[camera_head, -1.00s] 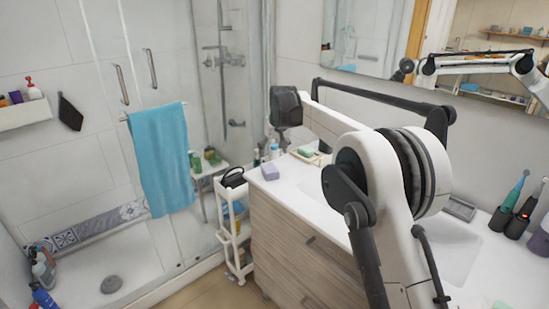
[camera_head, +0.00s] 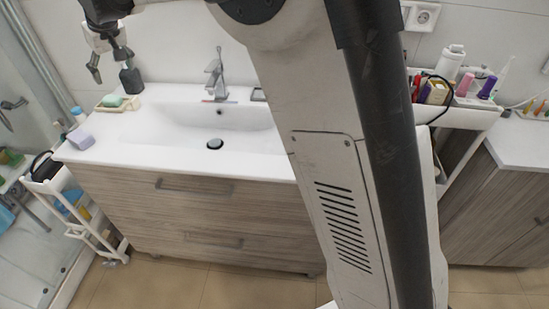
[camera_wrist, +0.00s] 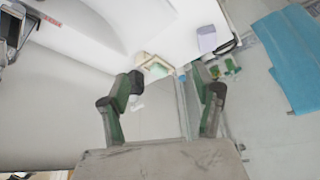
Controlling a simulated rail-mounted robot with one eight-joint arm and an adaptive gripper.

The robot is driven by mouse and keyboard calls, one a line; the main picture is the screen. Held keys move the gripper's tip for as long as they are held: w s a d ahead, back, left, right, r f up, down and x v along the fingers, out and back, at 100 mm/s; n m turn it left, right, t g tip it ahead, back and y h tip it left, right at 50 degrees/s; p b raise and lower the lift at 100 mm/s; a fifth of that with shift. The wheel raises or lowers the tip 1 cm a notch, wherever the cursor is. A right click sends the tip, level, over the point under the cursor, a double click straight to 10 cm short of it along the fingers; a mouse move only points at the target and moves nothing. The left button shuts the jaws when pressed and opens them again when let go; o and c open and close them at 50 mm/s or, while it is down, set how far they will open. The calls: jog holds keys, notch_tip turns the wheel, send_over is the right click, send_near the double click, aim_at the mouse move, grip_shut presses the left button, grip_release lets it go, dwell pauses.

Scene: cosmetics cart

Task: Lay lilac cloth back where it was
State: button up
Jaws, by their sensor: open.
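The lilac cloth (camera_head: 80,138), a small folded block, lies on the left front corner of the white washbasin counter (camera_head: 135,150). It also shows in the wrist view (camera_wrist: 207,38), near the counter's edge, beyond my right fingertip. My gripper (camera_head: 108,66) is at the upper left of the head view, behind the soap dish and away from the cloth. In the wrist view its two fingers (camera_wrist: 165,85) stand wide apart with nothing held between them.
A soap dish (camera_head: 104,107) with green soap stands near the cloth. A dark bottle-like object (camera_head: 130,79) is by my gripper. The tap (camera_head: 216,75) rises behind the basin. A white trolley (camera_head: 50,188) stands left of the cabinet. A blue towel (camera_wrist: 290,50) hangs in the wrist view.

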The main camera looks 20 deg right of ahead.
jog(key=s+d+r+m+t+h, duration=0.1)
jog(key=s+d+r+m, duration=0.25)
jog(key=s+d, duration=1.6)
jog(key=s+d+f, duration=0.3)
jog(key=s+d, duration=0.1)
jog(key=s, duration=0.3)
jog(key=s+d+f+m+t+h, duration=0.1)
jog(key=s+d+f, duration=0.3)
jog(key=s, duration=0.3)
jog(key=s+d+f+m, duration=0.1)
jog(key=s+d+f, duration=0.3)
jog(key=s, duration=0.4)
jog(key=shift+d+t, duration=0.3)
jog(key=shift+d, duration=0.3)
